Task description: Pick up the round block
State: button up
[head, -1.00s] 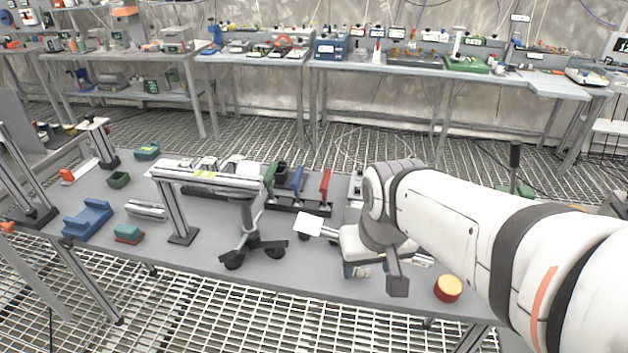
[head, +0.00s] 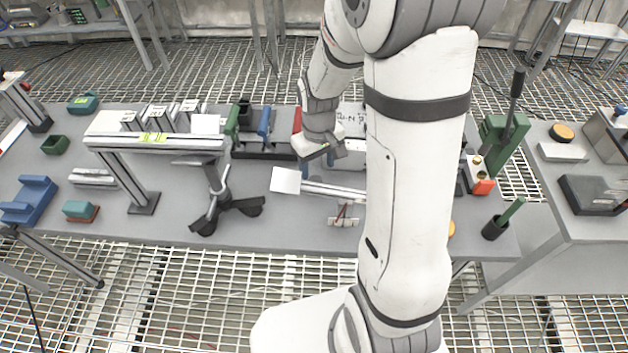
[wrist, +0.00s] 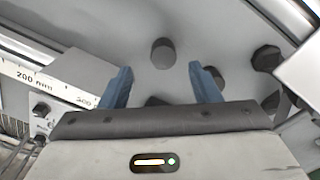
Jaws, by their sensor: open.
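The round block was red-sided with a yellow-orange top. In the head view now, only a thin yellow edge of the round block (head: 452,229) shows at the right of my arm, near the table's front edge. My arm hides the rest. My gripper (head: 322,152) is over the middle of the table, well to the left of and behind the block. In the wrist view my gripper (wrist: 161,78) is open, its two blue fingers apart with nothing held. The round block is not recognisable in that view; dark round shapes lie on a grey surface beyond the fingers.
A grey rail stand (head: 155,140) and a black-footed stand (head: 226,208) are left of my gripper. A ruler (wrist: 45,82) shows in the wrist view.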

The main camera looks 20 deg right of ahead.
aim_at(316, 181)
jog(key=f, duration=0.6)
jog(key=shift+s+a, duration=0.1)
jog(key=shift+a, duration=0.15)
jog(key=shift+r, duration=0.1)
jog(key=shift+c, duration=0.3)
jog(key=c, duration=1)
